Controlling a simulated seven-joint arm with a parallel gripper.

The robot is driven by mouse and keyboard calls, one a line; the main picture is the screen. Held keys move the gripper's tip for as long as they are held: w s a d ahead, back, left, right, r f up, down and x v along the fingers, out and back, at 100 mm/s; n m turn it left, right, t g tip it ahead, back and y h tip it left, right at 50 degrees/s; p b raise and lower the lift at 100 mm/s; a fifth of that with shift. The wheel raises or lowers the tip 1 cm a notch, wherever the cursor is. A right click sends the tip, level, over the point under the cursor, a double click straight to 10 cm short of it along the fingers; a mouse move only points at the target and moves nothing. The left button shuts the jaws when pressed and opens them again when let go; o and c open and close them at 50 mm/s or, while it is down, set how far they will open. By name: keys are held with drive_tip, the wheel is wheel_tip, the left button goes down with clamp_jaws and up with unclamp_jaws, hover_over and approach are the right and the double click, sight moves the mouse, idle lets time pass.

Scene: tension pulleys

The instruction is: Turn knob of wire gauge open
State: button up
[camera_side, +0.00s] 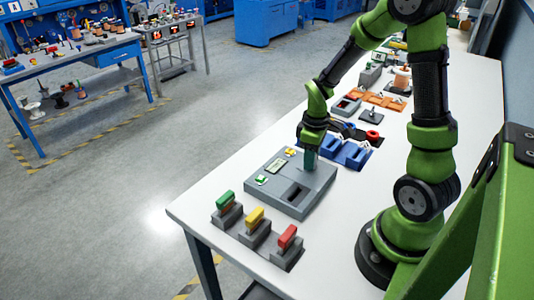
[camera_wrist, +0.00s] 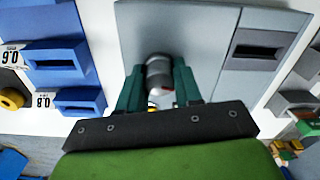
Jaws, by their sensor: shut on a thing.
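The wire gauge (camera_side: 318,187) is a flat grey box on the white table, with a small display and a dark recessed slot on top. It also shows in the wrist view as a grey panel (camera_wrist: 200,30). Its knob (camera_wrist: 158,72) is a short grey, metallic cylinder between my fingers. My gripper (camera_side: 309,161) points down at the back part of the gauge. In the wrist view my gripper (camera_wrist: 157,88) is shut on the knob, one green finger on each side. The knob is hidden behind the fingers in the side view.
Blue holders (camera_side: 345,152) stand close behind the gauge; they carry number labels in the wrist view (camera_wrist: 60,60). Green (camera_side: 225,198), yellow (camera_side: 254,215) and red (camera_side: 287,236) topped grey blocks stand in front. An orange tray (camera_side: 378,99) lies farther back. Table to the gauge's right is clear.

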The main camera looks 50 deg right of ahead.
drive_tip(key=o, duration=1)
drive_tip(key=shift+o, duration=0.2)
wheel_tip(320, 180, up, 17)
drive_tip(key=s+a+r+m+t+y, duration=0.1)
drive_tip(key=s+a+m+t, duration=0.1)
drive_tip(key=a, duration=0.6)
drive_tip(key=s+a+r+m+t+y, duration=0.1)
drive_tip(key=s+a+r+m+t, duration=0.1)
drive_tip(key=a, duration=0.6)
drive_tip(key=s+m+t, duration=0.1)
drive_tip(key=m+t, duration=0.1)
drive_tip(key=t, duration=0.1)
drive_tip(key=shift+r+m, duration=0.15)
drive_tip(key=shift+m, duration=0.15)
